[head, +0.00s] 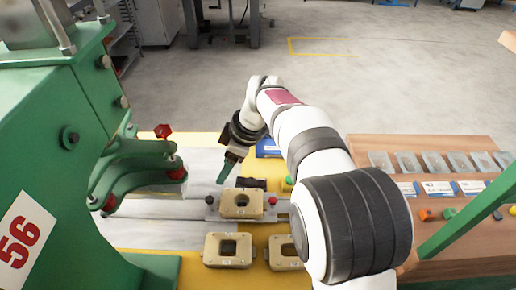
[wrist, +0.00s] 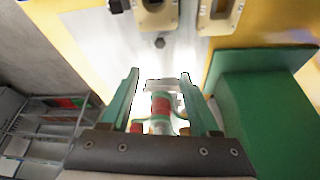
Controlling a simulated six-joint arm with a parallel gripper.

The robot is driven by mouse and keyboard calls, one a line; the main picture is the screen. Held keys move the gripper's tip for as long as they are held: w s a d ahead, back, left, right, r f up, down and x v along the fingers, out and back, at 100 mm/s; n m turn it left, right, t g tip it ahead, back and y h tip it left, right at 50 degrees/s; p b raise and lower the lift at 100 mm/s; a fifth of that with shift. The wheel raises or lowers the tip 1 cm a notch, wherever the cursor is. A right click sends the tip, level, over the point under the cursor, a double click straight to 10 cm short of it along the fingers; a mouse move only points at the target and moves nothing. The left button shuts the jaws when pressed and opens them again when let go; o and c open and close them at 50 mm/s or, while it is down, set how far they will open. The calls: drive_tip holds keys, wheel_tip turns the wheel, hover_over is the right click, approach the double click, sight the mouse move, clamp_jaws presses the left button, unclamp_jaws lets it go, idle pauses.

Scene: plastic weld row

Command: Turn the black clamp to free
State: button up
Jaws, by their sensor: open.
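The black clamp shows as a small dark knob (head: 210,200) at the left end of the grey fixture plate in the head view. In the wrist view it is a dark hexagonal knob (wrist: 160,43) just below a beige block. The beige block (head: 242,215) sits on the plate to its right. My gripper (head: 224,172) has green fingers and hangs above and behind the knob, apart from it. In the wrist view my gripper (wrist: 160,82) is open, its fingers spread. The knob lies beyond the fingertips. A red-and-green machine tip (wrist: 162,105) shows between the fingers, apparently beyond them.
The green machine (head: 80,120) stands at left, with green arms (head: 135,185) reaching close to the knob. A red knob (head: 272,200) is at the plate's right end. A dark block (head: 252,183) lies behind the beige block. More beige blocks (head: 228,262) lie in front.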

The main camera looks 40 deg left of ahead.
sight(209, 199)
drive_tip(key=x, duration=1.5)
drive_tip(key=shift+f, duration=0.4)
drive_tip(key=shift+c, duration=0.4)
clamp_jaws()
